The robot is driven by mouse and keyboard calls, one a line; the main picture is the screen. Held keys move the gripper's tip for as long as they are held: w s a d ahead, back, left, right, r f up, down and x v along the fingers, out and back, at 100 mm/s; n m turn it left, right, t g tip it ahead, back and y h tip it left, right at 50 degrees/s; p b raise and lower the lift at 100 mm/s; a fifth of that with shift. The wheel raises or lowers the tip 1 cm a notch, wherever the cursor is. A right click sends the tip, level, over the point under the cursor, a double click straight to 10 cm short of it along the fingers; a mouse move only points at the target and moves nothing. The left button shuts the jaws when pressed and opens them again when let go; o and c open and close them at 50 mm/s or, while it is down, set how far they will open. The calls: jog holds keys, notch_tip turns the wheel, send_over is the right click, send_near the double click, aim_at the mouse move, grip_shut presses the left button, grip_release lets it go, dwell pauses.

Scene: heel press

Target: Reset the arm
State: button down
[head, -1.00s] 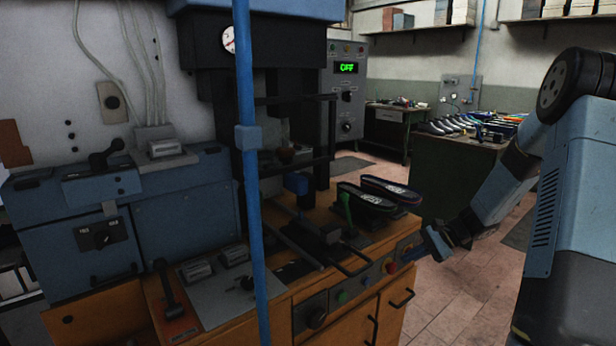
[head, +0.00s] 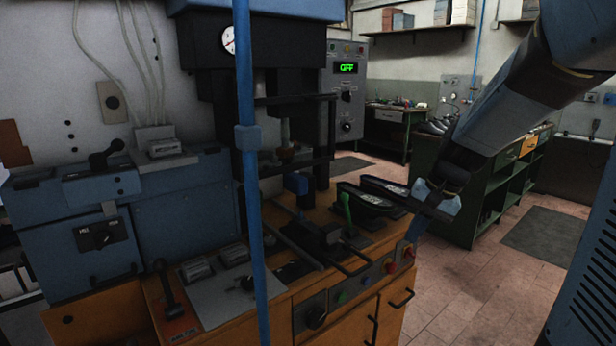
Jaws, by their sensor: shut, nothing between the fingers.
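My gripper (head: 430,214) hangs at the right end of the press bench in the head view, in front of the dark green bench behind it. It points down and to the left, close to the pair of dark shoe soles, and covers part of the farther one (head: 385,188). The nearer sole (head: 362,197) lies beside it on its holder. The fingers are shut with nothing between them. My arm comes down from the upper right corner. I cannot tell how far the gripper is from the soles in depth.
The heel press (head: 290,110) stands behind a blue upright pole (head: 247,180). Its control box display (head: 348,68) reads OFF.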

jog(key=s+r+n+t+h, duration=0.1)
jog(key=s+r, duration=0.3)
jog(key=s, duration=0.4)
jog(key=s+r+n+t+h, duration=0.2)
jog(key=s+r+n+t, duration=0.1)
jog(key=s, duration=0.5)
jog(key=shift+d+r+n+h, duration=0.25)
jog(key=shift+r+n+h, duration=0.05)
jog(key=shift+r, duration=0.45)
